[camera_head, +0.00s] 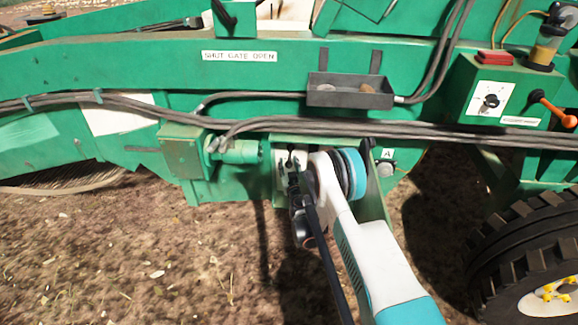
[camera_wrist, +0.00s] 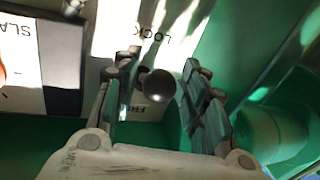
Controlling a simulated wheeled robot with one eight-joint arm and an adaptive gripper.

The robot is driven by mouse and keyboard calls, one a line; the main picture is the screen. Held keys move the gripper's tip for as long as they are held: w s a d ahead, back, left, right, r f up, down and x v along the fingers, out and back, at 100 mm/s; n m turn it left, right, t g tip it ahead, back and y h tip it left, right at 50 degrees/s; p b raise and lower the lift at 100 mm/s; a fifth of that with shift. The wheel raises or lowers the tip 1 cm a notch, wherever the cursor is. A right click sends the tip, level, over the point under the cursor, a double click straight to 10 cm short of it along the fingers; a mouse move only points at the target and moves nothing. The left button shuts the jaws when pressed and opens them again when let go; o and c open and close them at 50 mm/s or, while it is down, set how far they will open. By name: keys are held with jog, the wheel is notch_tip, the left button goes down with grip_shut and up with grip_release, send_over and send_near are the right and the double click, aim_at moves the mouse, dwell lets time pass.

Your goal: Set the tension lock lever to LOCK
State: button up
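The tension lock lever shows in the wrist view as a dark round knob (camera_wrist: 158,86); its shaft is hidden. Behind it is a white plate (camera_wrist: 150,45) with LOCK printed near its top and partly covered letters, apparently FREE, lower down. The knob appears over the lower part of the plate, nearer those letters. My gripper (camera_wrist: 164,60) is open, one finger on each side of the knob, with small gaps visible. In the head view my gripper (camera_head: 293,175) is at the machine's lower panel, and my arm hides the lever.
A label reading SLA (camera_wrist: 18,65) is left of the plate. A green cylindrical part (camera_wrist: 275,135) is close on the right. In the head view, hoses (camera_head: 330,124) run just above my wrist, a grey tray (camera_head: 350,92) hangs higher, and a tyre (camera_head: 525,250) stands right.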

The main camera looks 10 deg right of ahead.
aim_at(289, 161)
jog(key=shift+r, duration=0.1)
notch_tip(289, 161, up, 10)
jog(key=shift+f, duration=0.1)
dwell(0.7)
